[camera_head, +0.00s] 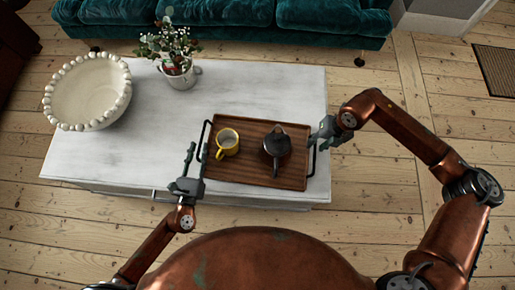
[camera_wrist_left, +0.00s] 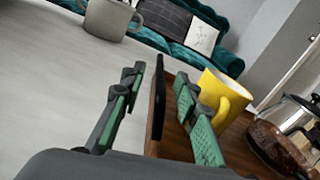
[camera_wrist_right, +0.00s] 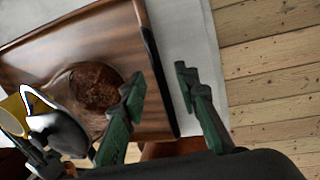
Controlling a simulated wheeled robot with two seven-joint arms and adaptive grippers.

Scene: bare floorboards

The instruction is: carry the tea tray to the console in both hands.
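The brown wooden tea tray (camera_head: 232,172) lies on the white coffee table, with a black bar handle at each end. A yellow mug (camera_head: 227,143) and a dark teapot (camera_head: 277,143) stand on it. My left gripper (camera_head: 197,150) is at the tray's left end. In the left wrist view its fingers are apart, either side of the left handle (camera_wrist_left: 157,105), with gaps showing. My right gripper (camera_head: 321,137) is at the right end. In the right wrist view its fingers are apart, with the right handle (camera_wrist_right: 153,60) between their lines. I cannot identify the console.
The white table (camera_head: 110,150) also bears a large beaded bowl (camera_head: 90,90) and a potted plant (camera_head: 180,72), left of the tray. A teal sofa (camera_head: 230,15) stands behind. Bare floorboards (camera_head: 440,90) are open to the right. A dark mat (camera_head: 497,68) lies at far right.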

